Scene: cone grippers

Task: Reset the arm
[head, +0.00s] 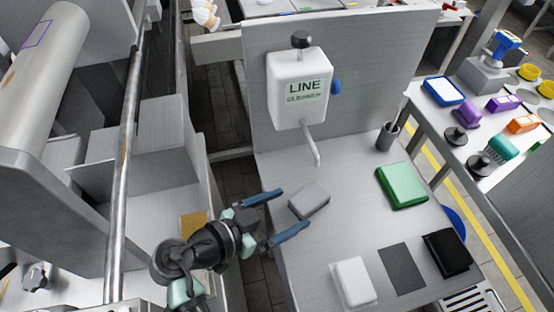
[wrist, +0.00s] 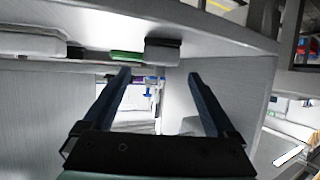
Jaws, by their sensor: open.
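My gripper (head: 276,216) reaches in from the lower left in the head view. Its two blue fingers are spread wide with nothing between them. They point toward the left edge of the grey worktop (head: 345,225), and a grey block (head: 309,201) lies on the worktop just beyond the fingertips. In the wrist view the open fingers (wrist: 160,75) frame a gap, with the grey block (wrist: 162,52) above it at the worktop's edge.
A white "LINE CLEANER" dispenser (head: 299,87) with a spout stands behind the worktop. A green pad (head: 402,185), a white pad (head: 353,282), a dark mat (head: 402,269) and a black pad (head: 446,253) lie to the right. A metal pole (head: 126,150) stands left of my arm.

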